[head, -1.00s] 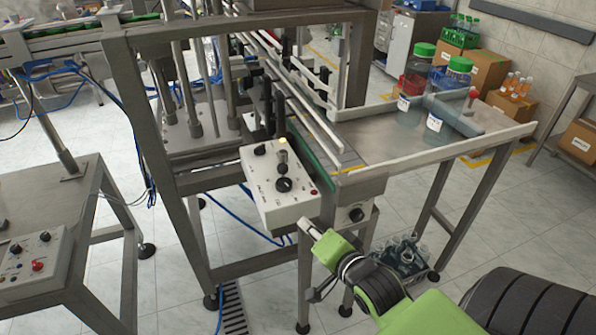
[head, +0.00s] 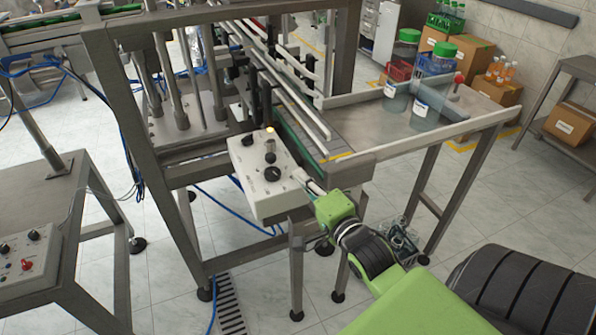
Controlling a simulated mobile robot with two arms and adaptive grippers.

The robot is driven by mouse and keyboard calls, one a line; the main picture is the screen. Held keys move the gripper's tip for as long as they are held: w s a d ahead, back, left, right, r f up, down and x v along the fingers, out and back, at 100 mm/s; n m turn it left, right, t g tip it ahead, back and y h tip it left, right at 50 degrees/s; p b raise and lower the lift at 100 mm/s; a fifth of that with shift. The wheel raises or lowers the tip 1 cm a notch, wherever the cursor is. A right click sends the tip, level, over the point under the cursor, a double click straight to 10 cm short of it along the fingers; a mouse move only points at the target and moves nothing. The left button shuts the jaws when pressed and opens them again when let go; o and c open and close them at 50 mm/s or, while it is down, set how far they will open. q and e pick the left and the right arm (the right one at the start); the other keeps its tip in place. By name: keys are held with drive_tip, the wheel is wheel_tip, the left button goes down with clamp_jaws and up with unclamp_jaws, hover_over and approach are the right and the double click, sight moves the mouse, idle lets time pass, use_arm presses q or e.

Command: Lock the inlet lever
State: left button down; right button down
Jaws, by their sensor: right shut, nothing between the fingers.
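A lever with a red knob (head: 459,77) stands on the far right side of the steel tray (head: 372,112). I cannot tell for certain that it is the inlet lever, or whether it is locked. My right gripper (head: 311,184) is shut and empty at the right edge of the white control box (head: 256,198), far from the red knob. I cannot tell whether its tips touch the box. The box has black knobs and a lit yellow lamp. My left gripper is not in view.
The steel frame (head: 120,130) rises left of the box. A steel table (head: 40,215) with another control panel (head: 28,262) is at the left.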

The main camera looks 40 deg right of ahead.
sight(282, 172)
drive_tip(key=w, duration=0.2)
drive_tip(key=w+d+p, duration=0.1)
drive_tip(key=w, duration=0.5)
drive_tip(key=shift+w+d+f, duration=0.15)
drive_tip(key=shift+f, duration=0.05)
drive_tip(key=shift+a+r+p, duration=0.1)
drive_tip(key=shift+a+p, duration=0.35)
drive_tip(key=shift+p, duration=0.25)
drive_tip(key=shift+w+a, duration=0.1)
drive_tip(key=shift+a, duration=0.1)
